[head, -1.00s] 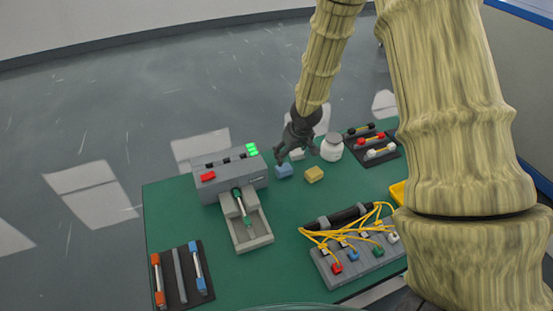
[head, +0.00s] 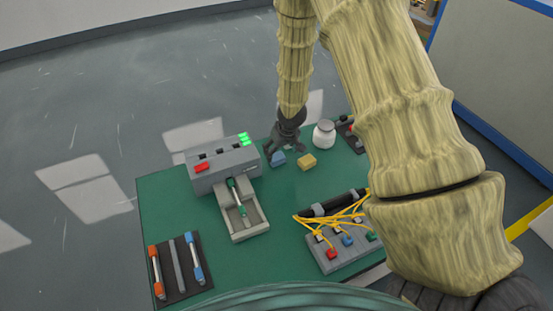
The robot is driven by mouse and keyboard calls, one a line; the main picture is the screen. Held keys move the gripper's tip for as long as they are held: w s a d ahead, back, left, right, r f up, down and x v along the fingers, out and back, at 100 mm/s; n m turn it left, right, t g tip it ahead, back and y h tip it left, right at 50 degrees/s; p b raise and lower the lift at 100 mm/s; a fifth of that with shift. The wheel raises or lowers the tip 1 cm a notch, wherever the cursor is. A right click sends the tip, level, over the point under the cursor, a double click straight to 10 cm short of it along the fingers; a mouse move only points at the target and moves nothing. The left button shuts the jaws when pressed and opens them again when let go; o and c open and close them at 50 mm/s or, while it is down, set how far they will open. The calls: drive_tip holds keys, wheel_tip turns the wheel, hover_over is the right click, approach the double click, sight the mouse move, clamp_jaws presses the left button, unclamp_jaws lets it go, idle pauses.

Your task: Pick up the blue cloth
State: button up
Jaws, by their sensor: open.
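The blue cloth (head: 278,159) is a small folded block on the green table, right of the grey machine. My gripper (head: 285,152) is open and sits right over and behind the cloth, its fingers pointing down around it. Whether the fingers touch the cloth cannot be told from here. A yellow cloth (head: 307,162) lies just to the right of the blue one, and a white jar (head: 324,134) stands behind it. The white block seen earlier is hidden behind my gripper.
The grey machine (head: 222,164) with green lights stands to the left, with a tray (head: 251,225) in front holding a green-handled tool. A cable block (head: 340,255) with yellow wires is at front right. A dark mat (head: 180,283) with rods lies front left. The green table (head: 165,215) has free room at left.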

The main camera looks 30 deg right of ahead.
sight(277, 157)
drive_tip(key=shift+w+a+f+p, duration=0.15)
drive_tip(key=shift+a+f+p, duration=0.05)
drive_tip(key=shift+f, duration=0.35)
drive_tip(key=shift+w+a+f+p, duration=0.1)
drive_tip(key=shift+a+f+p, duration=0.1)
drive_tip(key=shift+f, duration=0.3)
drive_tip(key=shift+x, duration=1.2)
drive_tip(key=c, duration=0.9)
